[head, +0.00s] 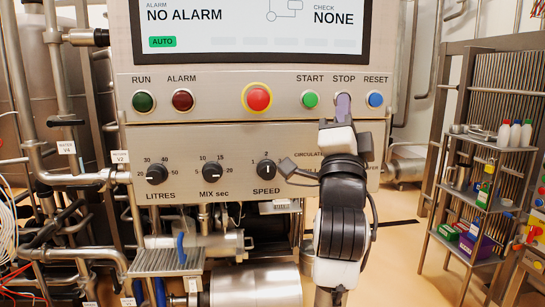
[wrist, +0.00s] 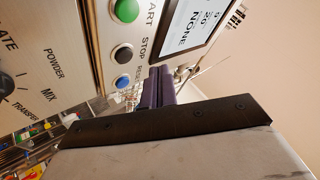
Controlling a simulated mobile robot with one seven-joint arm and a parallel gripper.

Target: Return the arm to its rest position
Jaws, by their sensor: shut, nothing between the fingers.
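My gripper (head: 343,104) is shut and empty. Its purple fingers are raised in front of the control panel (head: 225,140), over the place of the STOP button in the head view. My dark and white wrist hangs below the fingers and hides part of the lower right panel. In the wrist view the purple fingers (wrist: 158,86) stand beside the blue RESET button (wrist: 122,82) and the black STOP button (wrist: 122,53). I cannot tell whether the fingertips touch the panel.
The green START button (head: 310,99) and a selector knob (head: 288,168) are left of my wrist. A screen (head: 250,25) reads NO ALARM above. A valve and pipes (head: 195,245) lie below. A shelf rack (head: 480,190) stands at right, with open floor (head: 400,245) before it.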

